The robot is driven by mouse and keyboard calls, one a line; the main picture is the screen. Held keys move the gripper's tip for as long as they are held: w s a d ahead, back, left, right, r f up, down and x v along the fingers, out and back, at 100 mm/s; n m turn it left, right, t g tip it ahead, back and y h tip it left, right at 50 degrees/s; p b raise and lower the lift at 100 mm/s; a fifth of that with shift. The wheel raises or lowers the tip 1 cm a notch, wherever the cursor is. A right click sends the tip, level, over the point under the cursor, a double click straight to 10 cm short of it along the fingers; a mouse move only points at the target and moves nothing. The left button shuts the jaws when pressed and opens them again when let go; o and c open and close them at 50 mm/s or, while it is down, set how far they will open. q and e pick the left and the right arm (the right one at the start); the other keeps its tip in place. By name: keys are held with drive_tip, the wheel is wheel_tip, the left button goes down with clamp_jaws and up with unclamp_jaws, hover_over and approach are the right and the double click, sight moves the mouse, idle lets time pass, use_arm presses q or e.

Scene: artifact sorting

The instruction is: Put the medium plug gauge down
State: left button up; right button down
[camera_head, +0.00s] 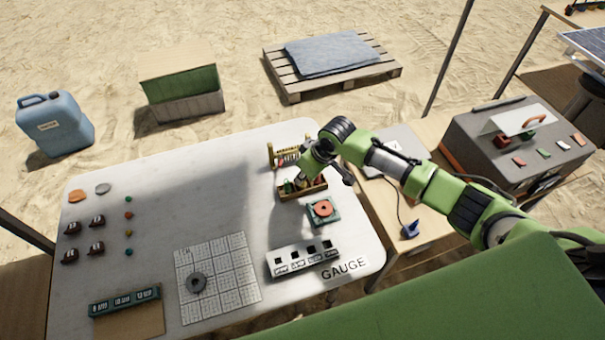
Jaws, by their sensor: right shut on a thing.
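My right gripper (303,180) points down over a small wooden rack (289,196) on the right part of the white table. It is shut on a plug gauge at the rack, taken to be the medium one. The gauge is small and mostly hidden by the fingers, and I cannot tell whether it touches the rack. Small green and reddish pieces stand in the rack beside the fingers. My left gripper is not in view.
A gridded sheet (219,275) bears a grey ring. The table's middle is clear.

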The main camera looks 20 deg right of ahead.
drive_tip(key=shift+f, duration=0.2)
drive_tip(key=c, duration=2.4)
unclamp_jaws()
drive_tip(key=shift+o, duration=0.2)
drive_tip(key=shift+r, duration=0.2)
drive_tip(key=v, duration=1.2)
drive_tip(key=shift+b, duration=0.45)
drive_tip(key=shift+s+f, duration=0.15)
drive_tip(key=shift+f, duration=0.05)
